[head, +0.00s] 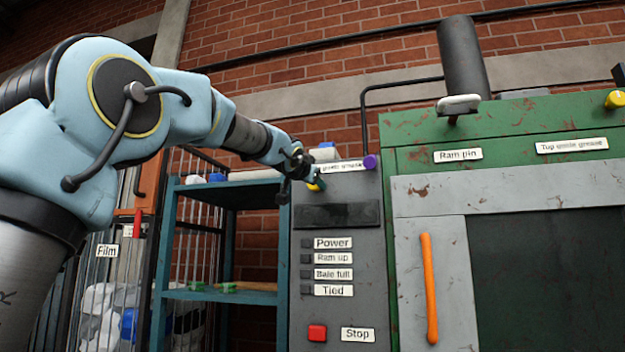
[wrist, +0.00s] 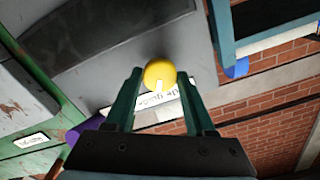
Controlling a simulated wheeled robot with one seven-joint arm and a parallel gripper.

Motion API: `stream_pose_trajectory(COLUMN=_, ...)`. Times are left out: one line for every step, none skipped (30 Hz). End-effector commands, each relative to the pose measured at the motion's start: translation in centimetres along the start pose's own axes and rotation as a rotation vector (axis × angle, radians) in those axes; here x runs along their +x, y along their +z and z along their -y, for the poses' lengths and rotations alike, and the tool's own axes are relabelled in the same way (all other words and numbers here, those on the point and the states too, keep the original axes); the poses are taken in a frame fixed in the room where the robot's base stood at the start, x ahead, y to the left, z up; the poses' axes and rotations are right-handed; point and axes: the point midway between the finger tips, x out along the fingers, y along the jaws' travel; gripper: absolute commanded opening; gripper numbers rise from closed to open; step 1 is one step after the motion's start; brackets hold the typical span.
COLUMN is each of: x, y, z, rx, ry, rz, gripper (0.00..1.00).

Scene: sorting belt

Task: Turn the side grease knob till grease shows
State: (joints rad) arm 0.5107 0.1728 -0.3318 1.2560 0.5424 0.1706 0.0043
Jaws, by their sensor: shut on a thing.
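The side grease knob is a round yellow knob (wrist: 160,72) with a white mark, on the grey control panel (head: 360,258). In the wrist view my gripper (wrist: 159,80) has its two green fingers on either side of the knob, shut on it. In the head view my gripper (head: 314,182) is at the panel's upper left edge, and only a sliver of yellow shows there. A white label beside the knob (head: 346,166) ends in "guide grease"; my gripper covers its start.
A purple knob (head: 370,161) sits right of the label. Below are several labelled lamps, a red button (head: 317,332) and a Stop label. The green baler (head: 500,130) with an orange handle (head: 429,288) stands right, a blue shelf rack (head: 225,190) left.

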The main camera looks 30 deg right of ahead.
Motion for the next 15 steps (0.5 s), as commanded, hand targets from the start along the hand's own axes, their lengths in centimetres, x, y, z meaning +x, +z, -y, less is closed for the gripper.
stream_pose_trajectory(x=-0.02, y=-0.19, z=0.05, rx=0.044, ry=0.0, rz=0.0, gripper=0.0)
stream_pose_trajectory(x=-0.02, y=-0.18, z=0.06, rx=0.072, ry=0.0, rz=0.0, gripper=0.0)
stream_pose_trajectory(x=-0.02, y=-0.17, z=0.08, rx=0.11, ry=0.0, rz=0.0, gripper=0.0)
stream_pose_trajectory(x=-0.01, y=-0.16, z=0.07, rx=0.139, ry=0.0, rz=0.0, gripper=0.0)
stream_pose_trajectory(x=-0.01, y=-0.15, z=0.07, rx=0.167, ry=0.0, rz=0.0, gripper=0.0)
stream_pose_trajectory(x=-0.01, y=-0.16, z=0.06, rx=0.206, ry=0.0, rz=0.0, gripper=0.0)
stream_pose_trajectory(x=-0.01, y=-0.17, z=0.05, rx=0.234, ry=0.001, rz=0.0, gripper=0.0)
stream_pose_trajectory(x=-0.01, y=-0.18, z=0.04, rx=0.263, ry=0.001, rz=0.0, gripper=0.0)
stream_pose_trajectory(x=-0.01, y=-0.18, z=0.03, rx=0.301, ry=0.001, rz=0.0, gripper=0.0)
stream_pose_trajectory(x=0.0, y=-0.17, z=0.03, rx=0.329, ry=0.001, rz=0.0, gripper=0.0)
stream_pose_trajectory(x=0.0, y=-0.16, z=0.02, rx=0.358, ry=0.001, rz=0.0, gripper=0.0)
stream_pose_trajectory(x=0.01, y=-0.14, z=0.01, rx=0.396, ry=0.001, rz=0.0, gripper=0.0)
stream_pose_trajectory(x=0.01, y=-0.14, z=0.01, rx=0.424, ry=0.001, rz=0.0, gripper=0.0)
stream_pose_trajectory(x=0.01, y=-0.14, z=0.01, rx=0.453, ry=0.001, rz=0.0, gripper=0.0)
stream_pose_trajectory(x=0.01, y=-0.15, z=0.02, rx=0.491, ry=0.001, rz=-0.001, gripper=0.0)
